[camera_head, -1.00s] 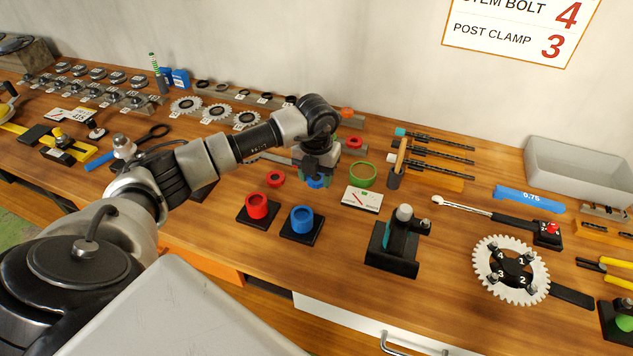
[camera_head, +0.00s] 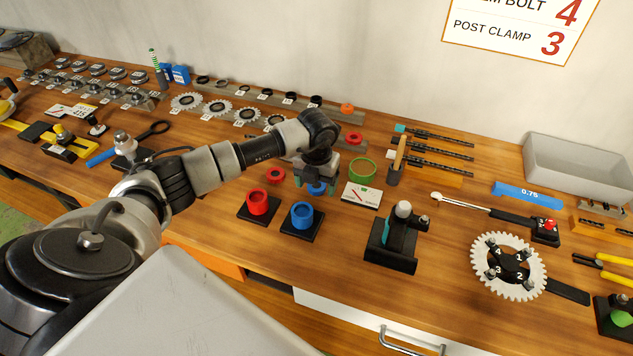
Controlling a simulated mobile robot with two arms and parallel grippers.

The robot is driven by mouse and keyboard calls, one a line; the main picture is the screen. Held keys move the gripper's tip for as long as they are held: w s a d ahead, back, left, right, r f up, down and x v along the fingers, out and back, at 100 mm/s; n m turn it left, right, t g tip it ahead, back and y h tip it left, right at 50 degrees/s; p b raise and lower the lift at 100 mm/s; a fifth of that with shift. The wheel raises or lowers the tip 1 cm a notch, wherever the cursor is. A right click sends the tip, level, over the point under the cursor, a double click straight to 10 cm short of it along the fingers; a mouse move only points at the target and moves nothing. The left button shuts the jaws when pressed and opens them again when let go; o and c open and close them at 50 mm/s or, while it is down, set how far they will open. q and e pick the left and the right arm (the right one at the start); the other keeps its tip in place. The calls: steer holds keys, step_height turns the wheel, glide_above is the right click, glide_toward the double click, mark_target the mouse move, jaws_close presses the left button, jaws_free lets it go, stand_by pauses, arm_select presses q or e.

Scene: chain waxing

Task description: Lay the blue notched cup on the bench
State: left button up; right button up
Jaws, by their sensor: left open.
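A small blue piece (camera_head: 317,189), which looks like the blue cup, is at the bench top between the fingers of my left gripper (camera_head: 316,187). The gripper points down over it with its fingers spread to either side. The gripper hides the piece's upper part, and I cannot make out a notch. Another blue cup (camera_head: 302,216) stands on a black square base in front of the gripper. The wooden bench (camera_head: 345,270) carries everything. My right gripper is not in view.
A red cup (camera_head: 258,203) on a black base stands to the left. A red ring (camera_head: 275,175) lies behind it. A green ring (camera_head: 362,169) and a white card (camera_head: 361,196) lie right of the gripper. A black stand (camera_head: 392,247) is nearer, at the right.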

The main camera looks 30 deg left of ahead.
arm_select(q)
steer(key=shift+r, duration=0.1)
steer(key=shift+r, duration=0.6)
step_height(320, 180, up, 11)
steer(key=b, duration=0.3)
